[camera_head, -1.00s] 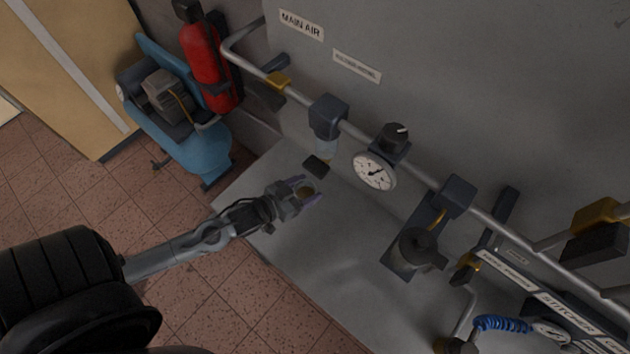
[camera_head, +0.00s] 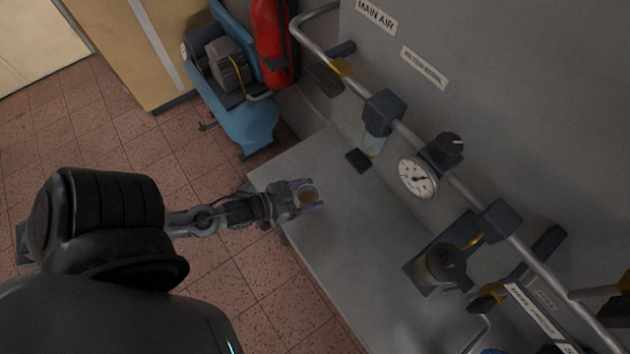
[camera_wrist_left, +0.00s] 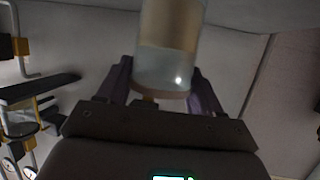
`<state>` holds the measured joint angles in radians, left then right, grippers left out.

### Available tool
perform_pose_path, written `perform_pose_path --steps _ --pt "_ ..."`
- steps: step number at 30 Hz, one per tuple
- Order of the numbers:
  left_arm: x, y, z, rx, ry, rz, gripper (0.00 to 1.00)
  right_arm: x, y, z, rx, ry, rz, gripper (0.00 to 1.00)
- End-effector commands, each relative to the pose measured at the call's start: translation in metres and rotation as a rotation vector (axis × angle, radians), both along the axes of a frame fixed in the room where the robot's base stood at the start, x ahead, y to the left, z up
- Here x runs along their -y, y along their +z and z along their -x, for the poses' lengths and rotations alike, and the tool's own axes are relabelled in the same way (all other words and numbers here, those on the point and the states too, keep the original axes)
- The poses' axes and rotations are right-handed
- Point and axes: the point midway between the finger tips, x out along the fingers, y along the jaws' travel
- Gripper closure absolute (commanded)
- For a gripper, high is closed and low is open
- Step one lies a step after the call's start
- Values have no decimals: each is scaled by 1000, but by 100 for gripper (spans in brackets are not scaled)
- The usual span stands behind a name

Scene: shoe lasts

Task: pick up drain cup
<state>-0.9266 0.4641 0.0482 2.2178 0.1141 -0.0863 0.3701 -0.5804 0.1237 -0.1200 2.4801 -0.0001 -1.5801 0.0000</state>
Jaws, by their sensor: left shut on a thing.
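The drain cup (camera_head: 308,193) is a small clear cup with tan liquid in it. My left gripper (camera_head: 314,194) is shut on it, with purple fingers on either side, above the left end of the grey bench in the head view. In the left wrist view the cup (camera_wrist_left: 168,55) is large between the two fingers (camera_wrist_left: 160,85), and its top is cut off by the picture edge. My right gripper is not in view.
A filter with a clear bowl (camera_head: 374,143) hangs from the pipe, by a dark block (camera_head: 358,160). The grey bench (camera_head: 345,235) is clear around the gripper.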

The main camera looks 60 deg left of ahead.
Motion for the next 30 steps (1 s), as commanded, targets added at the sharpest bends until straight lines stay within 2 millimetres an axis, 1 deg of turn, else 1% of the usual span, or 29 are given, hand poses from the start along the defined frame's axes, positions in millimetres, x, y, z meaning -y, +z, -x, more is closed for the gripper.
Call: perform_pose_path --steps 6,12,30 --pt "-1 0 9 0 1 0 73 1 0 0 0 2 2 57" --pt "-2 1 13 1 0 0 73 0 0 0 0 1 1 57" --pt "-2 1 14 1 1 0 73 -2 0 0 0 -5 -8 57"
